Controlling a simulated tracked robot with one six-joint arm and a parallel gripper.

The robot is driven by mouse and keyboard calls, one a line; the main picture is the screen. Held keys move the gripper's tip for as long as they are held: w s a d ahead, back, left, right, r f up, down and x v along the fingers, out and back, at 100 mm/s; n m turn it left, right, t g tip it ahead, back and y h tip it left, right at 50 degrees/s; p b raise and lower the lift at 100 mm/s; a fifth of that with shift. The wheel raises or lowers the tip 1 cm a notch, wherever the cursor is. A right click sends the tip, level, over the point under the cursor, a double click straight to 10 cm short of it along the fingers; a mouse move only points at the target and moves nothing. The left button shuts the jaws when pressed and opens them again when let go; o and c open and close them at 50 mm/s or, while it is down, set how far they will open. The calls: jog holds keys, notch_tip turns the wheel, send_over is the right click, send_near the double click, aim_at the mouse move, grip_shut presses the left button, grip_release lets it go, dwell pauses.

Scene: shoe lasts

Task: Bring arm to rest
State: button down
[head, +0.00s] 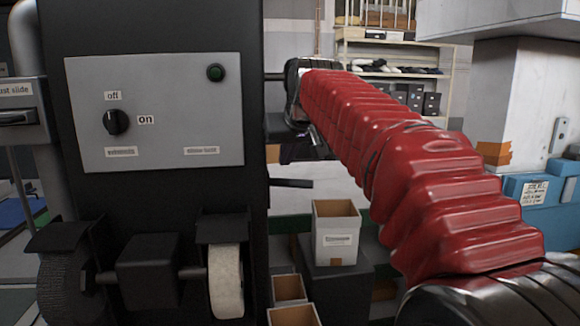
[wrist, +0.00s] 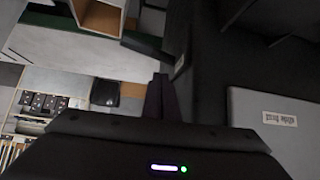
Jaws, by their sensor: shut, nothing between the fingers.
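My arm reaches from the lower right of the head view toward the back, in a red ribbed cover. Its far end is beside the right side of a dark machine (head: 150,215). In the wrist view my gripper (wrist: 160,80) shows as two dark fingers side by side, shut with nothing held. The fingers are close to the dark machine body, whose grey panel (wrist: 275,125) with an upside-down label shows at the right. I cannot tell whether they touch it. In the head view the fingertips are not clearly visible.
The machine has a grey control panel (head: 155,112) with an off/on knob (head: 116,121), a pale wheel (head: 226,282) and a dark wheel (head: 66,287). Labelled open boxes (head: 335,240) stand below my arm. Shelves (head: 400,80) and a blue case (head: 540,190) are behind.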

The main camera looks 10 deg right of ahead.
jog(key=shift+s+a+r, duration=0.2)
jog(key=shift+s+r, duration=0.1)
jog(key=shift+r, duration=0.1)
jog(key=s+d+f+g, duration=0.15)
jog(key=s+f, duration=0.45)
jog(key=f, duration=0.6)
jog(key=s+d+f, duration=0.1)
jog(key=s+f, duration=0.5)
jog(key=s, duration=0.4)
jog(key=s+d+f+g, duration=0.1)
jog(key=s+f, duration=0.4)
jog(key=s, duration=0.5)
jog(key=s+d+f+m+g+h, duration=0.1)
jog(key=s+f, duration=0.5)
jog(key=s, duration=0.4)
jog(key=shift+s+d+f, duration=0.25)
jog(key=shift+s+f, duration=0.05)
jog(key=shift+s, duration=0.05)
